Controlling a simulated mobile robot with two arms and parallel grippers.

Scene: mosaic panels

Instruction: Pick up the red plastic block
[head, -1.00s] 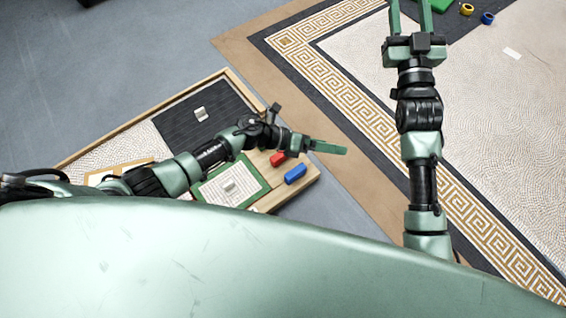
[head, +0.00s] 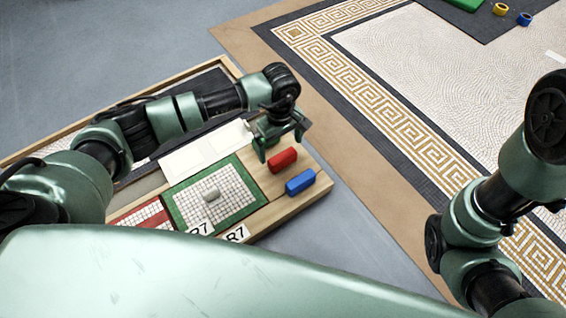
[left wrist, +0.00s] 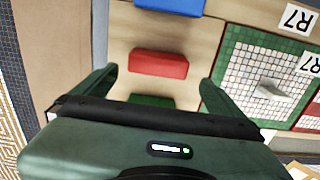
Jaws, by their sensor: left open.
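The red plastic block (head: 283,160) lies on the bare wooden strip at the right end of the wooden tray. In the left wrist view the red block (left wrist: 158,63) lies ahead of and between the two open fingers, apart from both.
A blue block (head: 300,182) lies close beside the red one. A green block (left wrist: 152,101) shows partly behind my left gripper's body. A green-framed mosaic panel (head: 180,212) with a small pale piece (head: 211,194) lies left of the blocks. Grey floor lies beyond the tray.

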